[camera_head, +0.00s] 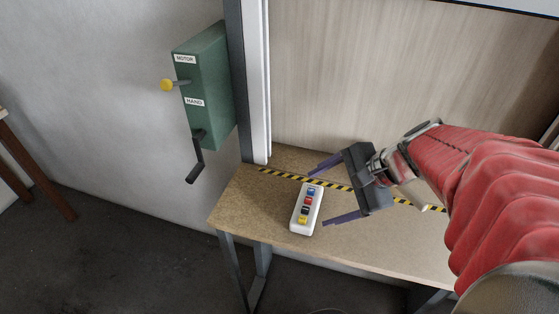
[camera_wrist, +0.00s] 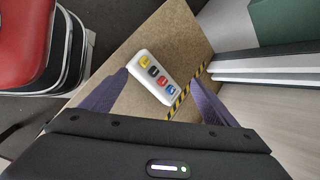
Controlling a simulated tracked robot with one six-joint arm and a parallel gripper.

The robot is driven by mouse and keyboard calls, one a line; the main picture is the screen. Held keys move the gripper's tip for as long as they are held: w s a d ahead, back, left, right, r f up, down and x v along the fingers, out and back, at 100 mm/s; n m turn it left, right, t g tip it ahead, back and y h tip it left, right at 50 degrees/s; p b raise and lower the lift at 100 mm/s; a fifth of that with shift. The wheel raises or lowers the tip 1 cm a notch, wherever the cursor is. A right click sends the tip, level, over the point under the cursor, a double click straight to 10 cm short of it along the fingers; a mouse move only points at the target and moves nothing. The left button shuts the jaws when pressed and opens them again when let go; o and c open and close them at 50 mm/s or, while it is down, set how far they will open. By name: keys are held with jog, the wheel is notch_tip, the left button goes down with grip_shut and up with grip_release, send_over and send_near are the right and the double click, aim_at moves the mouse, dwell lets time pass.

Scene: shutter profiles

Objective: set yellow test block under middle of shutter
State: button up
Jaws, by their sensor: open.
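No separate yellow test block shows in either view. A white handset (camera_head: 306,208) with blue, red, black and yellow buttons lies on the table; it also shows in the wrist view (camera_wrist: 154,77). My gripper (camera_head: 319,196) is open and empty, its purple fingers pointing left near the handset. In the wrist view the handset lies beyond and between the spread fingertips. No shutter is clearly recognisable; a white upright guide (camera_head: 257,85) stands beside a pale grained panel (camera_head: 360,75) behind the table.
The wooden table (camera_head: 265,240) carries a yellow-black stripe (camera_head: 290,175) along its back. A green box (camera_head: 208,85) labelled MOTOR and HAND has a yellow knob (camera_head: 167,85) and a black crank (camera_head: 196,165). Bare table lies left of the handset.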

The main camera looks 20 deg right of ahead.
jog(key=s+a+r+n+h, duration=0.4)
jog(key=a+n, duration=0.4)
jog(key=n, duration=0.8)
jog(key=shift+s+r+n+h, duration=0.4)
jog(key=shift+s+h, duration=0.1)
jog(key=shift+s, duration=0.55)
